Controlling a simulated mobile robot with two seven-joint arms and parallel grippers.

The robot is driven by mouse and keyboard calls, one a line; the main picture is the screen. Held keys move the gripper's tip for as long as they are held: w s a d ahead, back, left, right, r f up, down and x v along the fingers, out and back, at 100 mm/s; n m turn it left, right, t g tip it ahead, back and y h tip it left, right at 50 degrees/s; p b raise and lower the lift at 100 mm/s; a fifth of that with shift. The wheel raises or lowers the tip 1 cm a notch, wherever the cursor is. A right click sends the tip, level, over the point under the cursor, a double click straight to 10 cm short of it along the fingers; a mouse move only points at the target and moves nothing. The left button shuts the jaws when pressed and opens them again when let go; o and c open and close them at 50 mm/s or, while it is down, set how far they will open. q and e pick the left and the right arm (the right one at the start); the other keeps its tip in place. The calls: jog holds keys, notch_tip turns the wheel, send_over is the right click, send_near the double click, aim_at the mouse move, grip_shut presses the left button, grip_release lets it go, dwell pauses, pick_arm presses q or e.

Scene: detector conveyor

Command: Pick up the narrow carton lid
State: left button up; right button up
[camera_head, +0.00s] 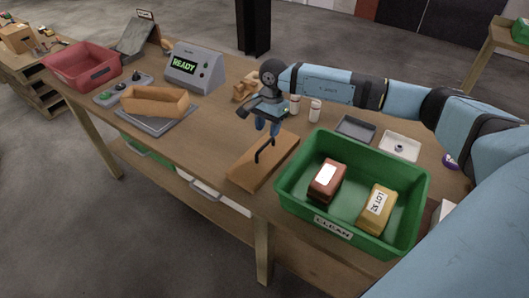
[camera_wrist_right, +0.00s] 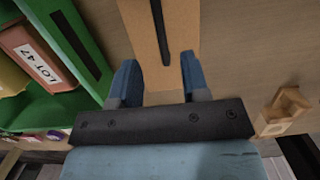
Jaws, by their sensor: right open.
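The narrow carton lid (camera_head: 250,176) is a flat brown board with a raised black handle (camera_head: 264,149). It lies on the table near the front edge, left of the green bin. My right gripper (camera_head: 267,126) is open and empty above the lid, pointing down, close to the handle's far end. In the right wrist view the lid (camera_wrist_right: 138,22) and its black handle (camera_wrist_right: 160,30) run up between the open fingers (camera_wrist_right: 158,64). I cannot tell the exact height of the fingertips above the handle. My left gripper is not in view.
A green bin (camera_head: 350,238) marked CLEAN holds two labelled packages, close right of the lid. An open brown carton (camera_head: 155,101) sits on a grey plate at left, near a READY display (camera_head: 186,65) and a red bin (camera_head: 82,70). The table between carton and lid is clear.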

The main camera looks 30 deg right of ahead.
aim_at(265, 144)
jog(key=shift+a+f, duration=0.1)
jog(key=shift+f, duration=0.65)
jog(key=shift+a+f, duration=0.1)
jog(key=shift+f, duration=0.35)
jog(key=shift+f+p, duration=0.35)
jog(key=shift+f, duration=0.25)
jog(key=f, duration=0.4)
jog(key=shift+a+p, duration=0.3)
jog(key=shift+p, duration=0.05)
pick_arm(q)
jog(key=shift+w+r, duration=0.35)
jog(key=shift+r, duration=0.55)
pick_arm(e)
grip_shut()
